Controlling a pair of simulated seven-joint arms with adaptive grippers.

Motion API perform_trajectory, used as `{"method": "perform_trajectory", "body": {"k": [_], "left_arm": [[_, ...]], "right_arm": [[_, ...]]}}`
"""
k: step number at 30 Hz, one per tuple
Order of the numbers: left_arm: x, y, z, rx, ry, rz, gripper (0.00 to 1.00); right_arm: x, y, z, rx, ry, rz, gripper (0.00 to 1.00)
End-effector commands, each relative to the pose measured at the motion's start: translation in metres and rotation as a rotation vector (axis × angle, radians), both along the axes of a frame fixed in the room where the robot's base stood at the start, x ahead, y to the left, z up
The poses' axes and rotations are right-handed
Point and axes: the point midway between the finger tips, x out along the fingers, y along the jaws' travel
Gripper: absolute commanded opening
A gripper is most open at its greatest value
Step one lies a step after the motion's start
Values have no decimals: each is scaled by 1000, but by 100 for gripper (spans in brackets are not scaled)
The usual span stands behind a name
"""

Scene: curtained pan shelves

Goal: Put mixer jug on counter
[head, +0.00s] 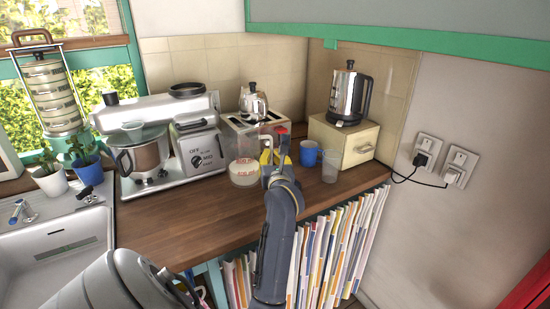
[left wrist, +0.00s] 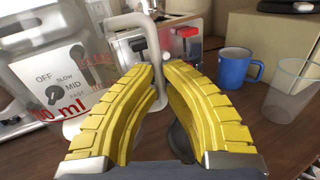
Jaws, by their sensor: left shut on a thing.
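The mixer jug (head: 243,170) is a clear jug with red markings and a pale handle. It is upright at the counter (head: 185,225), in front of the toaster. I cannot tell whether its base touches the wood. My left gripper (head: 267,157) is at the jug's right side. In the left wrist view its yellow fingers (left wrist: 160,85) are shut around the jug handle (left wrist: 128,22), and the jug body (left wrist: 75,70) is on the left. The fingers hide part of the handle. My right gripper is not in view.
A stand mixer (head: 165,140) is to the left. A toaster (head: 240,124) is behind the jug. The front left counter is clear.

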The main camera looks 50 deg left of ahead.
Motion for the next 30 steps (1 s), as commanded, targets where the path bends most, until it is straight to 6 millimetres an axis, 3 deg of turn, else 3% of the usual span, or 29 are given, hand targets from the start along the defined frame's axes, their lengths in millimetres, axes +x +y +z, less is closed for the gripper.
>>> {"method": "perform_trajectory", "body": {"k": [17,30], "left_arm": [[-2,0,3,13,-4,-77,0],[-1,-1,-32,9,-5,-73,0]], "right_arm": [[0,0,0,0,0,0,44],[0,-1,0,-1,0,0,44]]}}
